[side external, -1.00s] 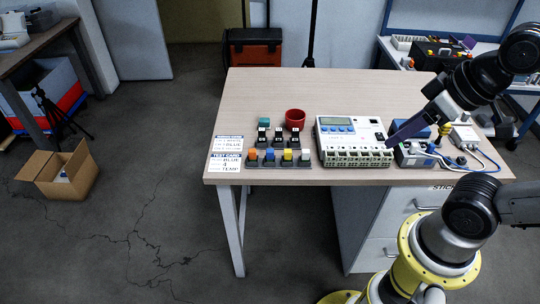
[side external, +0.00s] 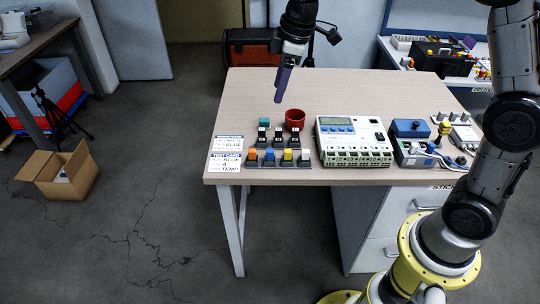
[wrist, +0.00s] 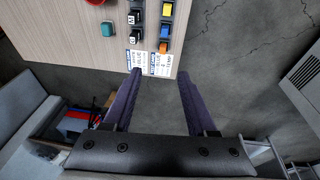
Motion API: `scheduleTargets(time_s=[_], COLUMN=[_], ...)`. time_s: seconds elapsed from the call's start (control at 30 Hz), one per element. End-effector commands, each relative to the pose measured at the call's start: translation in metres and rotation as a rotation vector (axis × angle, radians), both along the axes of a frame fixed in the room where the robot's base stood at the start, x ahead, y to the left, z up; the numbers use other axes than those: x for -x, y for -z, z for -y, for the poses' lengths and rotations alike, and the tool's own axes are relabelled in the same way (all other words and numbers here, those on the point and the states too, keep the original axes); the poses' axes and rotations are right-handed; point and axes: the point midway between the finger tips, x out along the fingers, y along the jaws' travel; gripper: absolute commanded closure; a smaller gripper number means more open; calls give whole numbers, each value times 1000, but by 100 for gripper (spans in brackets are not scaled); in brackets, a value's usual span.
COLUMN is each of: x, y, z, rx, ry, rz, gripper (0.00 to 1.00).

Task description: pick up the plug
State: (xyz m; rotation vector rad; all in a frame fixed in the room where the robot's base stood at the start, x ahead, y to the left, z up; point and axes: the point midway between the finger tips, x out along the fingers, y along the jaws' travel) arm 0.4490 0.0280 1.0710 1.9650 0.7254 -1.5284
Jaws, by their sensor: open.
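A front row of small coloured plugs stands in dark holders on the table: orange (side external: 252,154), blue (side external: 270,155), yellow (side external: 288,155) and white (side external: 305,155). Which one the task means is not clear. My gripper (side external: 278,98) hangs above the table's back left part, fingers down. In the wrist view my gripper (wrist: 160,76) is open and empty, the plugs beyond its fingertips.
Two printed cards (side external: 224,162) lie at the left edge. A teal block (side external: 264,121) and red cup (side external: 295,118) stand behind the plugs. A white instrument box (side external: 345,158), blue box (side external: 410,128) and cables are to the right. The table's back (side external: 370,90) is clear.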

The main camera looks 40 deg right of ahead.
Motion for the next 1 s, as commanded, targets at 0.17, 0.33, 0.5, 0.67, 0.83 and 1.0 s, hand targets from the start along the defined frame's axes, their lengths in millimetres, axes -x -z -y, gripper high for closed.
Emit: scheduleTargets(time_s=[0.17,0.33,0.5,0.67,0.83,1.0], x=[-17,-16,-17,-20,-22,-22], y=[50,72,100,129,147,157], z=[-3,-4,-7,-9,-10,-10], rx=[-1,0,0,1,1,1], ry=[-1,-2,-3,-2,-3,-2], rz=[-94,-130,-135,-133,-130,-130], gripper=[43,43,43,43,43,43])
